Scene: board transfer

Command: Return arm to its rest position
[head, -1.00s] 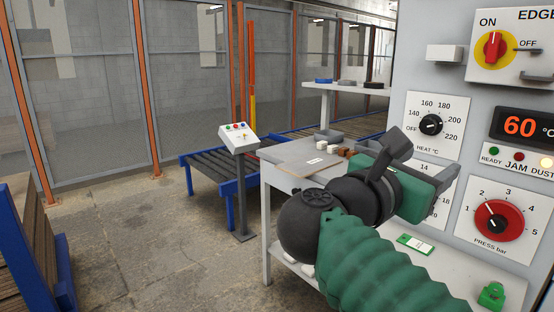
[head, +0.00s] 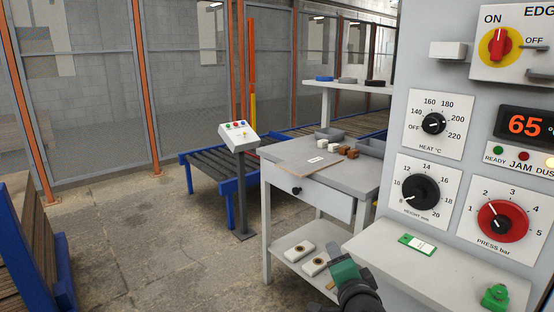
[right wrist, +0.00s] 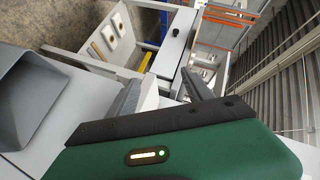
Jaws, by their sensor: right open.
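My right arm shows only at the bottom edge of the head view, where the green and black wrist end with the right gripper (head: 340,262) is low in front of the table's lower shelf. In the right wrist view the two dark fingers of the right gripper (right wrist: 163,92) stand apart, with nothing held between them. The rest of the right arm is out of the picture. My left gripper is not in view.
The machine panel (head: 450,110) stands close on the right, with a ledge (head: 440,262) jutting out below. A white table (head: 300,178) holds a flat board and small blocks. A roller conveyor (head: 205,172) and control post (head: 238,137) stand behind.

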